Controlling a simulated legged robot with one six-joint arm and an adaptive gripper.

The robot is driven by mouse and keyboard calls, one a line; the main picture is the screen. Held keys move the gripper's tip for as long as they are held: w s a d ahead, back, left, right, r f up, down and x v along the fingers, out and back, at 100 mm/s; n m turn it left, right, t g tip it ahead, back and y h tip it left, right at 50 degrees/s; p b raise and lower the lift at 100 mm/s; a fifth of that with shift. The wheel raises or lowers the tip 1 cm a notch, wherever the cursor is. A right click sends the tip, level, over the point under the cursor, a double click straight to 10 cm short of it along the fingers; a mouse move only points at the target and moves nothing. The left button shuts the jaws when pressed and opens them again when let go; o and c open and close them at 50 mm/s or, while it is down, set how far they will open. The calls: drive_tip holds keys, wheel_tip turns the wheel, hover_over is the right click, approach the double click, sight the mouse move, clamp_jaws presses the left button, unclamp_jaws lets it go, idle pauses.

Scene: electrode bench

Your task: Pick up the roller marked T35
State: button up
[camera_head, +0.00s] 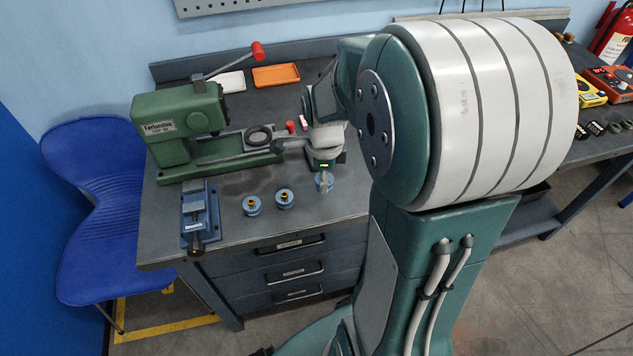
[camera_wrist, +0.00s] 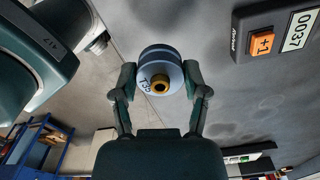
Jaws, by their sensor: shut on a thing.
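My gripper (camera_wrist: 161,88) is shut on a blue-grey roller with a brass centre (camera_wrist: 150,58), one finger on each side of it. I cannot tell whether that roller touches the bench top. Two similar rollers stand to its left, a near one (camera_head: 284,199) and a farther one (camera_head: 251,205). Their markings are not readable.
A green press (camera_head: 175,118) stands at the back left of the bench (camera_head: 232,235). A blue vise (camera_head: 195,212) is at the front left edge. An orange tray (camera_head: 276,76) lies at the back. My arm covers the bench's right part.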

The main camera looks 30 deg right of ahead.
drive_tip(key=s+d+r, duration=0.4)
drive_tip(key=s+r, duration=0.3)
drive_tip(key=s, duration=0.4)
drive_tip(key=shift+d+r, duration=0.3)
